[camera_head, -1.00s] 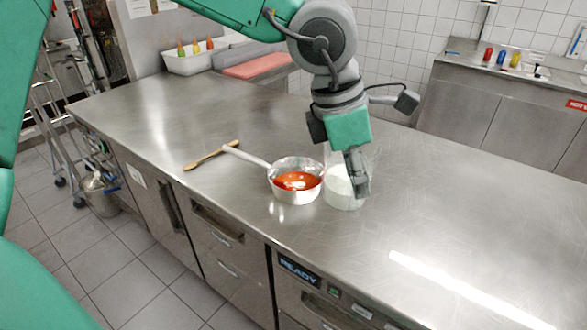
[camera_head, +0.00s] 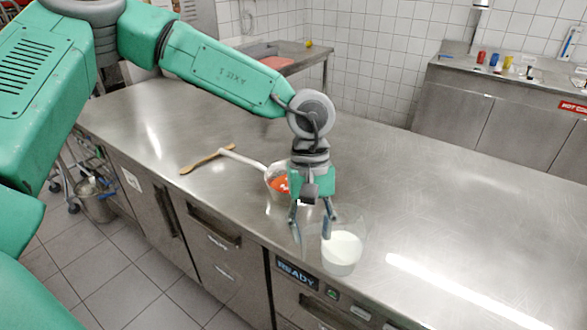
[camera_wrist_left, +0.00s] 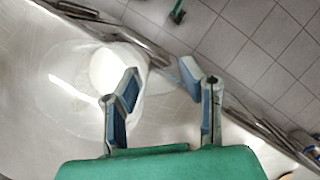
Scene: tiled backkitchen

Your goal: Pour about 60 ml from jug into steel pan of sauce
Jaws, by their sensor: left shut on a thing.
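The clear jug (camera_head: 345,265) with white liquid is at the counter's front edge, roughly upright; I cannot tell whether it is raised. My left gripper (camera_head: 313,225) is shut on the jug at its left side; the clear handle is hard to make out. In the left wrist view the jug (camera_wrist_left: 62,80) lies by the left finger of the gripper (camera_wrist_left: 160,95), with the white liquid showing inside. The steel pan (camera_head: 273,191) of red sauce (camera_head: 279,184) stands behind and left of the jug, partly hidden by my gripper. My right gripper is not in view.
A wooden spoon (camera_head: 205,161) lies beside the pan's pale handle (camera_head: 243,158). The steel counter (camera_head: 440,210) is clear to the right. Its front edge runs close to the jug, with tiled floor (camera_wrist_left: 245,60) beyond it. A side bench with bottles (camera_head: 495,60) stands at the back right.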

